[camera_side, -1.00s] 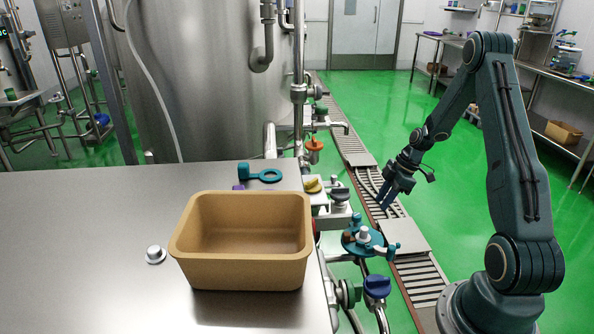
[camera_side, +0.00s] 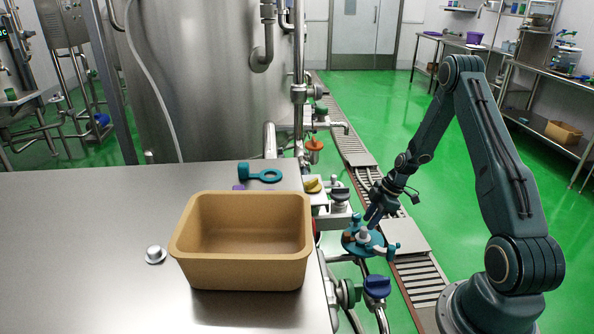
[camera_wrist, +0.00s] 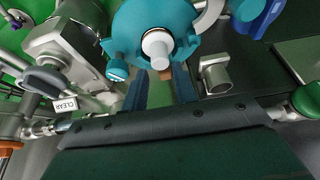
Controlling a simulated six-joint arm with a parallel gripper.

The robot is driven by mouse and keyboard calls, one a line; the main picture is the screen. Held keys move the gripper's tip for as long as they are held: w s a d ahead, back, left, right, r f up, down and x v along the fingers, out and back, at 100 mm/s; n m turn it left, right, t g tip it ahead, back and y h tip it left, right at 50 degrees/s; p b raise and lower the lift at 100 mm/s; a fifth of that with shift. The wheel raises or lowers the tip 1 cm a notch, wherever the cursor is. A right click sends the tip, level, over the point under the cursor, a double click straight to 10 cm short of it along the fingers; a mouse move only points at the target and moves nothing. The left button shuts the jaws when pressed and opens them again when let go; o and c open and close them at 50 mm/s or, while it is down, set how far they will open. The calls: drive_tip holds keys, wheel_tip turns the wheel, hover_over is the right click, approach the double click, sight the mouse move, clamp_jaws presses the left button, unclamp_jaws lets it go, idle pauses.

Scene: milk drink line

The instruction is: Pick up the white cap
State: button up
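A white cap (camera_side: 363,236) sits upright on the round teal fitting (camera_side: 350,243) beside the steel table. In the wrist view the white cap (camera_wrist: 157,46) is in the middle of the teal fitting (camera_wrist: 137,22), near the top of the picture. My gripper (camera_side: 371,218) is close to the fitting, just behind and above the cap. In the wrist view my gripper (camera_wrist: 160,78) has two blue fingers spread apart with nothing held between them. The fingertips are just below the cap in the picture; I cannot tell whether they touch the fitting.
A tan bin (camera_side: 240,278) stands empty on the steel table (camera_side: 90,215). A small silver-white knob-like piece (camera_side: 155,253) is left of it. Valves and pipes, including a blue knob (camera_side: 377,286), crowd the fitting. The conveyor (camera_side: 420,270) runs alongside.

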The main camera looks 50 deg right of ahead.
sight(364, 228)
drive_tip(key=shift+x, duration=2.35)
clamp_jaws()
drive_tip(key=shift+r, duration=0.1)
wheel_tip(364, 228, up, 20)
